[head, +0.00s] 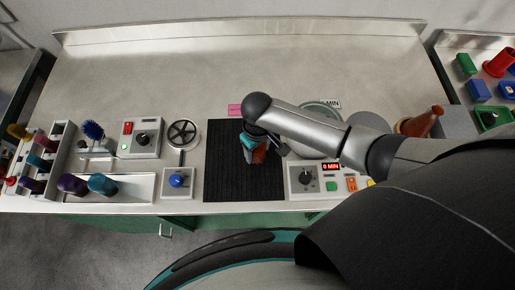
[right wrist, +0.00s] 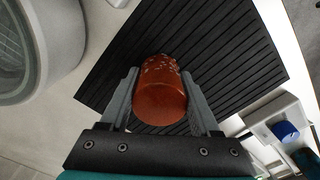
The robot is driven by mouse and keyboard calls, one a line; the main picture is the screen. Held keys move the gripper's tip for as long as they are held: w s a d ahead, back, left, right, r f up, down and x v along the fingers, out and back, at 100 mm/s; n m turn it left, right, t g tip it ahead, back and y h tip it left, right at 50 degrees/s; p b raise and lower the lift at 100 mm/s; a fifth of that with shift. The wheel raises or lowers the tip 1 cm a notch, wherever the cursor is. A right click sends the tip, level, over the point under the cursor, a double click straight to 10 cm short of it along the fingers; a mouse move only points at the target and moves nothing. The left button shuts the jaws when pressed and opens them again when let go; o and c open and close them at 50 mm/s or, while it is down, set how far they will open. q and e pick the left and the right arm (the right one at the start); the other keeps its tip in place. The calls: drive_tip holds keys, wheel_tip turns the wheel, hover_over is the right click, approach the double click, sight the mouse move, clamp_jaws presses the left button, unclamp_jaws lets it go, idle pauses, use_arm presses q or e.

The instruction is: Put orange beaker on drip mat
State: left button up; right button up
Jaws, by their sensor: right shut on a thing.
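The orange beaker (right wrist: 160,92) is between the two fingers of my right gripper (right wrist: 160,98) in the right wrist view. The gripper is shut on it. Part of the beaker (head: 259,154) also shows beside the right gripper (head: 252,152) in the head view. The black ribbed drip mat (head: 243,185) lies on the counter under the gripper, and its ridges show behind the beaker in the right wrist view (right wrist: 235,45). I cannot tell whether the beaker touches the mat. My left gripper is not in view.
Left of the mat are a blue-knob box (head: 178,182) and a valve wheel (head: 183,134). Right of it is a control box (head: 305,180) reading 0 MIN. A rack (head: 52,160) with coloured items stands far left. A brown cone-shaped vessel (head: 422,122) stands right. The back counter is clear.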

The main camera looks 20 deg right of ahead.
drive_tip(key=o, duration=1.3)
drive_tip(key=shift+f, duration=0.1)
drive_tip(key=shift+o, duration=0.2)
wheel_tip(320, 180, up, 12)
drive_tip(key=p, duration=0.2)
drive_tip(key=shift+r+p, duration=0.25)
drive_tip(key=shift+p, duration=0.05)
